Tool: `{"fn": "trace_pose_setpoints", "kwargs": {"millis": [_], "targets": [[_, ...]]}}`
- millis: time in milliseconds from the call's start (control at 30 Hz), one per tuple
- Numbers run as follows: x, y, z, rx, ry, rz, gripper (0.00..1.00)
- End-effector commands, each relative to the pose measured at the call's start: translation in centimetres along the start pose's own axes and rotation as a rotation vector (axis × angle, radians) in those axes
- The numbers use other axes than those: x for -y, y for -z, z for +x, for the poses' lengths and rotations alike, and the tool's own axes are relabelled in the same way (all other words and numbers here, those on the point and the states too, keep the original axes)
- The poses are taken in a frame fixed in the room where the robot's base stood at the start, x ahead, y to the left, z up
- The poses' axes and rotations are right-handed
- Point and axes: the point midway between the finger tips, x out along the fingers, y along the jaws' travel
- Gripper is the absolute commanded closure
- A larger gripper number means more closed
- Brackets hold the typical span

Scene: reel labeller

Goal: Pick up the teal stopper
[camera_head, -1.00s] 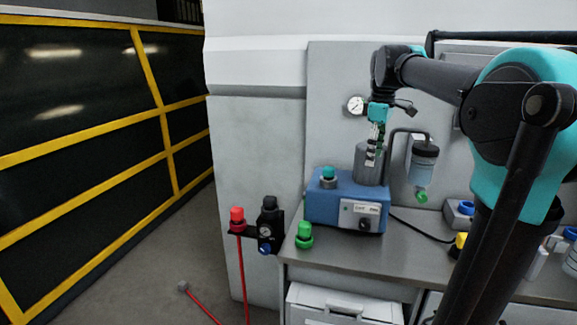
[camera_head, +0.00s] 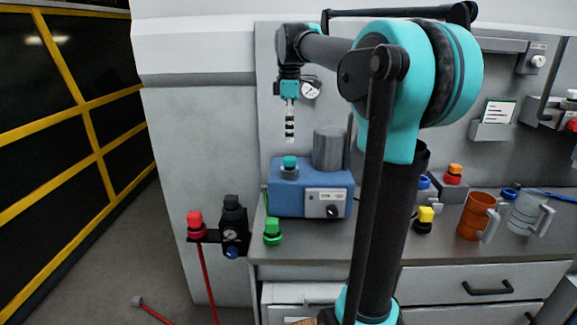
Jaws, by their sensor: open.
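The teal stopper (camera_head: 290,162) sits upright in a grey collar on top of the blue machine (camera_head: 288,196), at its left end. My gripper (camera_head: 290,138) hangs from my arm, pointing down, a little above the stopper and roughly in line with it in the picture. It is open, with nothing seen between its fingers. The fingers are small in this view. I cannot tell the exact gap or depth between them and the stopper.
A grey cylinder (camera_head: 330,148) stands on the machine, right of the gripper. A green-capped item (camera_head: 272,231) stands at the bench's left edge. Right of my arm are a yellow-topped item (camera_head: 424,219), an orange mug (camera_head: 476,216) and a clear mug (camera_head: 527,214).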

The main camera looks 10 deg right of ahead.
Motion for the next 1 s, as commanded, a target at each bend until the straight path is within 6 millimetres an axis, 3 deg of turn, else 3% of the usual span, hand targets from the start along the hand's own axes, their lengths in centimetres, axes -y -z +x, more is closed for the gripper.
{"fn": "trace_pose_setpoints", "kwargs": {"millis": [200,467,700,1000], "targets": [[0.0,0.0,3.4,0.0,0.0,0.001,0.45],[0.0,0.0,5.1,0.0,0.0,0.001,0.45],[-0.1,0.1,8.5,0.0,0.0,0.001,0.45],[-0.1,0.1,9.4,0.0,0.0,0.001,0.45]]}}
